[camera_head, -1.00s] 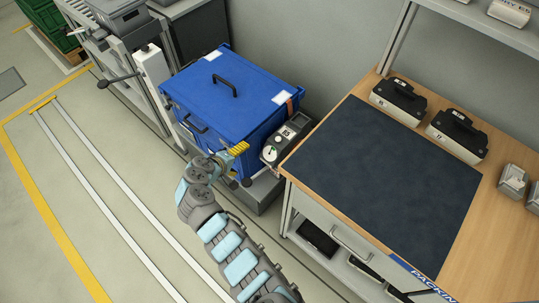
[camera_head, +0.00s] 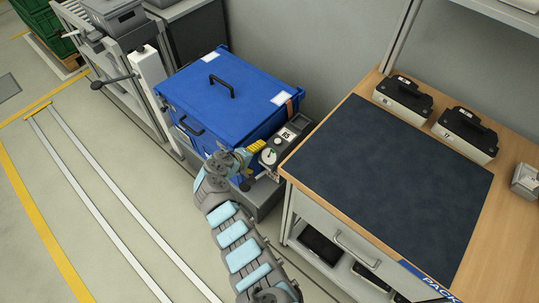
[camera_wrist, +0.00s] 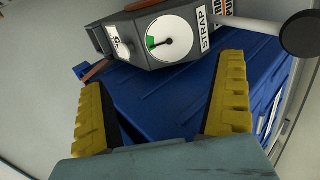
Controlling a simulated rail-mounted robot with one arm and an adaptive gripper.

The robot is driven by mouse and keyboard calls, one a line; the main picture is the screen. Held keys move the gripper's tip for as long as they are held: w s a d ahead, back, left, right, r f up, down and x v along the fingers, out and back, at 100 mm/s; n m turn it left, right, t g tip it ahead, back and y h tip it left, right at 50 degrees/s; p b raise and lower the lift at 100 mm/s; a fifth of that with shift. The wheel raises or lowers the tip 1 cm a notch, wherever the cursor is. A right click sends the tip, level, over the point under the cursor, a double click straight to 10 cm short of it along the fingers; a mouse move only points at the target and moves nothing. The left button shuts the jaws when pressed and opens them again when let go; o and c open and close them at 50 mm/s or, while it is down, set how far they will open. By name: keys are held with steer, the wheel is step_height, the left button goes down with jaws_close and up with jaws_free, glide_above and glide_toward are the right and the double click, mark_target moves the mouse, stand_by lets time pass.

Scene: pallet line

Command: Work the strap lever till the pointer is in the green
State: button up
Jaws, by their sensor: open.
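The strap tensioner (camera_head: 289,131) is a grey box beside the blue lidded crate (camera_head: 225,88). In the wrist view its white dial (camera_wrist: 168,40) has a small green sector on its left side. The dark pointer lies toward that sector; I cannot tell whether its tip is inside. The strap lever (camera_wrist: 262,30) is a pale rod ending in a black knob (camera_wrist: 300,34), at the upper right. My gripper (camera_head: 255,147) is open and empty at the crate's near corner, left of the dial. In the wrist view its yellow fingers (camera_wrist: 163,72) are apart, with dial and lever beyond them.
An orange strap (camera_head: 289,106) runs over the crate's right side. The packing bench (camera_head: 316,147) with a dark mat stands close on the right. A white post with a black-knobbed handle (camera_head: 118,79) stands left of the crate. The floor at front left is clear.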

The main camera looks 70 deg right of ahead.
steer(key=shift+r, duration=0.1)
stand_by(0.3)
steer(key=p+v, duration=0.5)
steer(key=v, duration=0.5)
steer(key=shift+w, duration=0.1)
